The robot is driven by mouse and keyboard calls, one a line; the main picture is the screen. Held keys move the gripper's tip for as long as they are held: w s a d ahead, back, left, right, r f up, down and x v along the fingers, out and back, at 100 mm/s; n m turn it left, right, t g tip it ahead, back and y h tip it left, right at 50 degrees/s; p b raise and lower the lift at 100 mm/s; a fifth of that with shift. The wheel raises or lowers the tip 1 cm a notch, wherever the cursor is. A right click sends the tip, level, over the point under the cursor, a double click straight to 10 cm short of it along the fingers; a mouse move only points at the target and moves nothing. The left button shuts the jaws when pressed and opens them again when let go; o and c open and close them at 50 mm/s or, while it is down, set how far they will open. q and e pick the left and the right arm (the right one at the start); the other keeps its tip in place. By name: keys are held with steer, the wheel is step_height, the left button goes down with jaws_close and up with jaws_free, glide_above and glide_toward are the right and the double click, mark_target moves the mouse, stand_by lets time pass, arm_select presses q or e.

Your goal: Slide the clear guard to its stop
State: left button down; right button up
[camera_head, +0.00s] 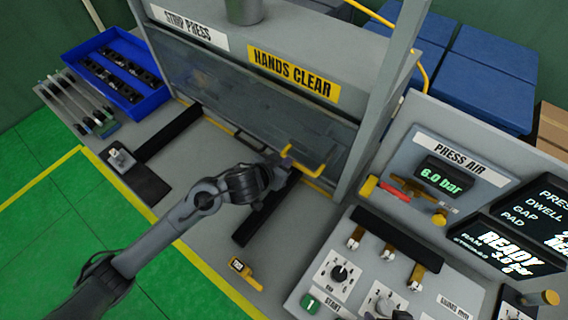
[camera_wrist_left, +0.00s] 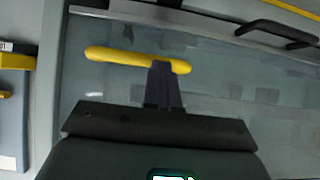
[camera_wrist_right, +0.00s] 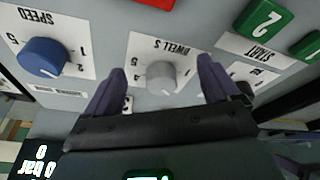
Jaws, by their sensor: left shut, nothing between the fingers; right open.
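The clear guard (camera_head: 240,105) is a see-through panel across the front of the strip press, with a yellow handle (camera_head: 308,168) low on its right part. In the left wrist view the handle (camera_wrist_left: 115,53) is a yellow bar in front of the clear panel (camera_wrist_left: 230,95). My left gripper (camera_head: 284,165) is shut and empty, its fingertips (camera_wrist_left: 162,68) overlapping the handle's right part. I cannot tell whether they touch it. My right gripper (camera_wrist_right: 163,78) is open and empty, over the control panel with a grey dwell knob (camera_wrist_right: 160,75) seen between its fingers.
Two black bars (camera_head: 168,135) (camera_head: 262,215) lie on the grey bench before the press. A blue tray (camera_head: 115,70) stands at left. A yellow tag-like item (camera_head: 243,272) lies near the bench's front edge. The control panel (camera_head: 312,270) and press air panel (camera_head: 445,165) fill the right.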

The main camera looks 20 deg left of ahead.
arm_select(q)
steer(key=shift+w+a+r, duration=0.1)
steer(key=shift+w+r, duration=0.05)
arm_select(e)
steer(key=shift+r, duration=0.1)
step_height(320, 180, up, 5)
steer(key=p, duration=0.5)
steer(key=shift+w+a, duration=0.15)
arm_select(q)
steer(key=w+d+r+p+v, duration=0.1)
steer(key=r+p+v, duration=0.1)
steer(key=v, duration=1.1)
steer(key=s+d+f+n+g, duration=0.2)
steer(key=s+d+f+n, duration=0.15)
steer(key=s+f, duration=0.65)
steer(key=s+a+m+g+y, duration=0.1)
steer(key=s+a+g+y, duration=0.3)
steer(key=s+a, duration=0.6)
step_height(320, 180, up, 15)
steer(key=s+p, duration=0.1)
steer(key=p, duration=1.3)
steer(key=shift+d+f+g+h+p, duration=0.25)
steer(key=shift+d+g+h+p, duration=0.05)
steer(key=shift+d+g+p, duration=0.1)
arm_select(e)
step_height(320, 180, up, 17)
arm_select(q)
steer(key=shift+m, duration=0.25)
